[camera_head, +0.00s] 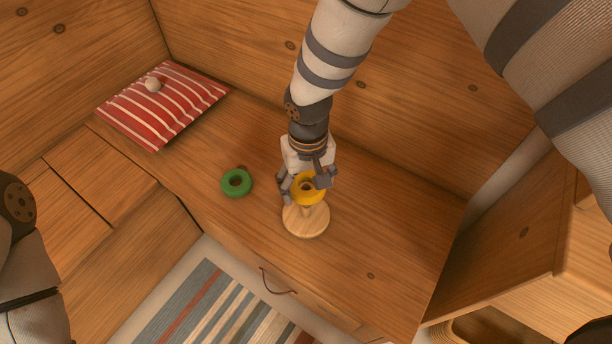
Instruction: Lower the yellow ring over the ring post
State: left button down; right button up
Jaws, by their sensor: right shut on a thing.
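The yellow ring (308,199) is held in my right gripper (306,184), which is shut on it and points down. The ring post (306,222) has a round pale wooden base and stands on the wooden cabinet top. The ring is at the upper part of the post in the picture, with something brown showing in its hole. I cannot tell for sure how far the ring is around the post. My left arm shows at the left edge; its gripper is out of view.
A green ring (236,183) lies flat on the cabinet top (385,240), left of the post. A red striped cushion (180,112) with a small pale ball (153,84) lies at the back left. The top is clear to the right. A striped rug (215,310) lies on the floor.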

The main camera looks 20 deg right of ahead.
pick_arm(q)
jog(key=shift+g, duration=0.5)
jog(key=shift+s+b+x, duration=0.15)
jog(key=shift+b+x, duration=0.8)
jog(key=shift+x, duration=0.3)
jog(key=shift+s+b+x, duration=0.15)
jog(key=shift+b+x, duration=0.8)
jog(key=shift+x, duration=0.3)
pick_arm(e)
jog(key=shift+f, duration=3.5)
pick_arm(q)
jog(key=shift+r, duration=0.2)
jog(key=shift+s, duration=0.1)
pick_arm(e)
jog(key=shift+f, duration=0.1)
jog(key=shift+f+b, duration=0.75)
jog(key=shift+f, duration=0.7)
jog(key=o, duration=1.2)
jog(key=shift+r, duration=0.1)
pick_arm(q)
jog(key=shift+s+f, duration=0.3)
jog(key=shift+f, duration=0.3)
pick_arm(e)
notch_tip(320, 180, up, 12)
